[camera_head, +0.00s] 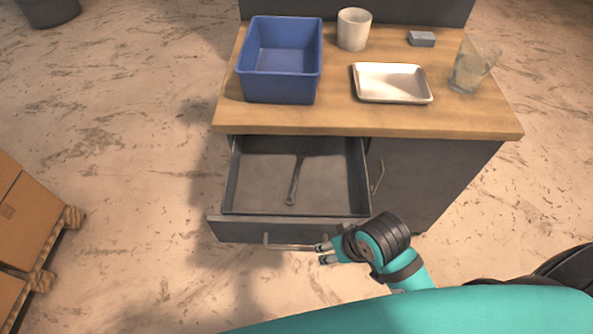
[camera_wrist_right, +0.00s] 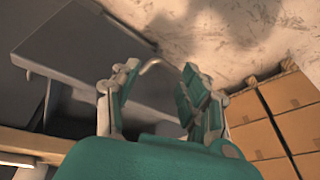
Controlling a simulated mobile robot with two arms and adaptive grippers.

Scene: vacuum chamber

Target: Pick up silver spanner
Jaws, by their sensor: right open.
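A silver spanner (camera_head: 294,180) lies in the open drawer (camera_head: 335,180) of the dark cabinet, in the camera_head view. It lies lengthwise, near the middle of the drawer floor. My right gripper (camera_head: 322,254) is at the drawer's front, by the right end of the drawer handle (camera_head: 285,247). In the right wrist view my right gripper (camera_wrist_right: 155,100) is open, with the curved end of a handle (camera_wrist_right: 160,64) showing between its fingers. I cannot tell whether the fingers touch it. The spanner is not seen in the wrist view. My left gripper is not in view.
A blue bin (camera_head: 280,90), white cup (camera_head: 354,30), white tray (camera_head: 392,84), grey block (camera_head: 421,39) and glass (camera_head: 472,68) stand on the wooden top (camera_head: 340,121). A closed cabinet door (camera_head: 415,180) is right of the drawer. Cardboard boxes (camera_head: 30,220) stand at left; floor between is clear.

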